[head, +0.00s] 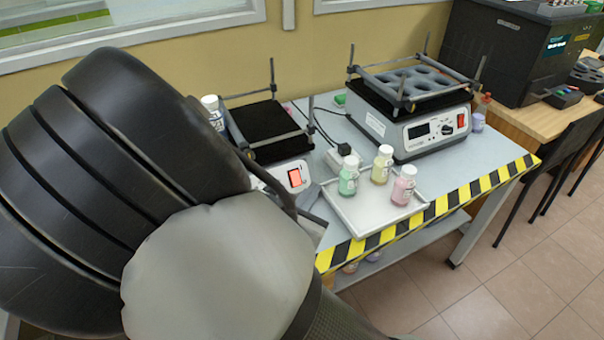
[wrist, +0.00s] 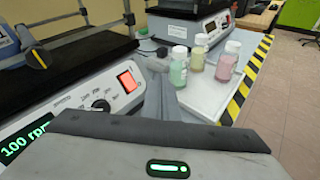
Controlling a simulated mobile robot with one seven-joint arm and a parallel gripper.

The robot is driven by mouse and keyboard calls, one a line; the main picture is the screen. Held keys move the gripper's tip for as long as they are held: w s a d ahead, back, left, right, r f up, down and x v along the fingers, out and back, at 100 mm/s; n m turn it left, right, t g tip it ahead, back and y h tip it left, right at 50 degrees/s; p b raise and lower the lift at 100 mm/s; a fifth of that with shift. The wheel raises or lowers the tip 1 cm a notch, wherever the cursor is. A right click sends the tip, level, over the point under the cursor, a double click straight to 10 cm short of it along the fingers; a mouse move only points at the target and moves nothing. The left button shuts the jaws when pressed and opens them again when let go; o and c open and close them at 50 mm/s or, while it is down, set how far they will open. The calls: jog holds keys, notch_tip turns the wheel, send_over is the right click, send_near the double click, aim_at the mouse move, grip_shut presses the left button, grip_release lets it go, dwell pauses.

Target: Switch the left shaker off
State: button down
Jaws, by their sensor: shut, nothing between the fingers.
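The left shaker (head: 283,153) stands at the back left of the table, largely hidden by my arm in the head view. In the wrist view, the left shaker (wrist: 65,125) shows a front panel with a knob and a green display (wrist: 25,138) reading 100 rpm. Its red switch (wrist: 128,81) looks lit; the switch also shows in the head view (head: 295,177). My gripper (wrist: 160,66) is shut and empty, its grey fingers just right of the switch and apart from it. In the head view my arm hides most of the gripper.
A white tray (head: 352,228) with green, yellow and pink bottles lies to the right of the gripper. The right shaker (head: 420,125) stands behind it. Upright rods rise from both shakers. Yellow-black tape (head: 484,191) marks the table's front edge.

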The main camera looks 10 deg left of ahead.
jog(key=shift+w+a+f+b, duration=0.75)
jog(key=shift+w+a+f, duration=0.15)
jog(key=shift+w+f, duration=0.25)
jog(key=shift+w+a+f+b, duration=0.7)
jog(key=shift+w+a+f, duration=0.2)
jog(key=shift+w, duration=0.3)
jog(key=shift+w+f, duration=0.1)
dwell(0.3)
jog(key=shift+w+a+f, duration=0.15)
jog(key=shift+w+f, duration=0.05)
jog(key=shift+w+a+f, duration=0.15)
jog(key=shift+w, duration=0.05)
dwell(0.7)
dwell(0.3)
jog(key=shift+s+d+r, duration=0.35)
jog(key=shift+s+r, duration=0.05)
jog(key=shift+s, duration=0.15)
jog(key=s+d+r+p, duration=0.2)
jog(key=s+r, duration=0.1)
jog(key=shift+s+d, duration=0.1)
jog(key=shift+d, duration=0.15)
